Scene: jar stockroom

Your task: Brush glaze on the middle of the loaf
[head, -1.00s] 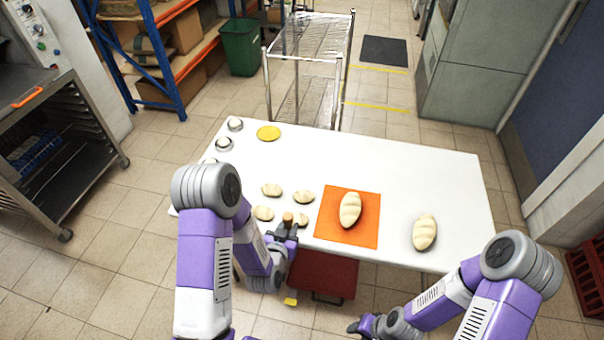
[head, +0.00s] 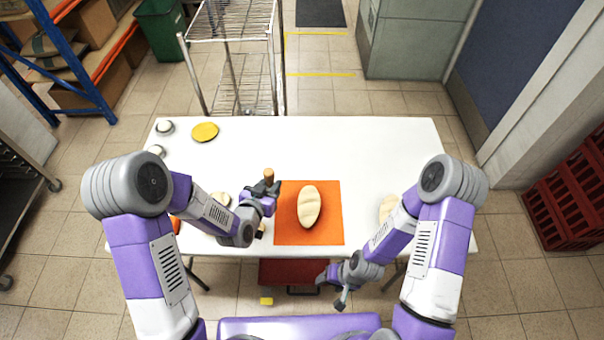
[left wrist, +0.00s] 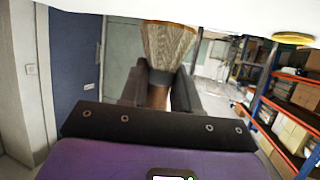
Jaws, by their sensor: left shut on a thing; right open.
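A pale oval loaf (head: 309,206) lies on the orange mat (head: 333,232) near the table's front edge. My left gripper (head: 267,187) is just left of the mat, above the white table, shut on a brush (head: 269,174) with a wooden handle. In the left wrist view the brush's bristles (left wrist: 168,42) fan out beyond the fingers (left wrist: 158,90). My right gripper (head: 341,296) is open and empty, low in front of the table.
A second loaf (head: 387,207) lies right of the mat, partly hidden by my right arm. A small roll (head: 220,199) shows beside my left arm. A yellow disc (head: 205,131) lies at the back left. The table's (head: 340,145) back middle is clear.

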